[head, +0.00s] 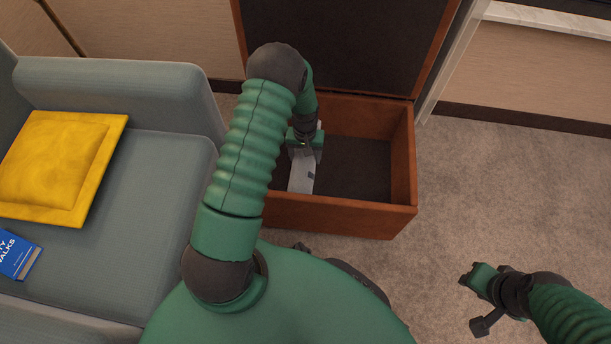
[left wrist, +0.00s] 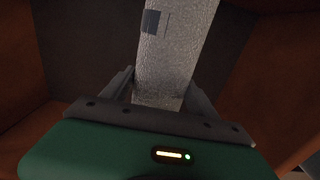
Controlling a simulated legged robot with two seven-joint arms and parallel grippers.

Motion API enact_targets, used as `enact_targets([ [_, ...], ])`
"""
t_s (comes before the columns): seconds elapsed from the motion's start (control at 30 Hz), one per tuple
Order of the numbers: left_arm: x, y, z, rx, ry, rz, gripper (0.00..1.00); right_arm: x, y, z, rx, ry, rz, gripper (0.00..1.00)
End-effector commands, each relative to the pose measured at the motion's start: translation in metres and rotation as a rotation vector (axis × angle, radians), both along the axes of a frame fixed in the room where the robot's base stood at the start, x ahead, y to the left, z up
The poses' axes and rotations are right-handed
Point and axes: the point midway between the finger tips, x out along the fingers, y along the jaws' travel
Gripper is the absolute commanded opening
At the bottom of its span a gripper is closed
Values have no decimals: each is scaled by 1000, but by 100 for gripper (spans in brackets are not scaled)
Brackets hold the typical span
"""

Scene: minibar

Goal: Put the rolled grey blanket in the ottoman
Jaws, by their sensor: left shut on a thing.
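The ottoman (head: 345,216) is a brown open box with a dark inside and its lid raised at the back. My left gripper (head: 304,150) reaches down into it, near the left side of the box. It is shut on the rolled grey blanket (head: 302,172), a pale grey roll with a small dark patch. The left wrist view shows the roll (left wrist: 174,50) between the two fingers (left wrist: 160,92), with the box walls around it. I cannot tell whether the roll touches the ottoman floor.
A grey sofa (head: 125,85) with a yellow cushion (head: 55,165) and a blue book (head: 18,255) stands left of the ottoman. The raised lid (head: 345,45) blocks the back. Carpet (head: 500,180) on the right is clear. The right part of the ottoman is empty.

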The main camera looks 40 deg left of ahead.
Motion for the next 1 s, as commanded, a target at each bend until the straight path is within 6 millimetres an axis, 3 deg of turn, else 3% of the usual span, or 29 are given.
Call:
enact_targets([
  [0.03,0,0,-15,0,0,0,12,0,0,-11,0,0,0,33],
  [0.3,0,0,-64,0,0,0,12,0,0,-39,0,0,0,33],
  [0.53,0,0,-83,1,-1,-1,12,0,0,-50,0,0,0,33],
  [0.7,0,0,-117,0,0,-1,12,0,0,-72,0,0,0,33],
  [0.77,0,0,-122,0,0,-1,12,0,0,-74,0,0,0,33],
  [0.8,0,0,-122,1,-1,-1,4,0,0,-73,0,1,0,33],
  [1.0,0,0,-119,1,-1,-1,3,0,0,-71,0,0,0,33],
])
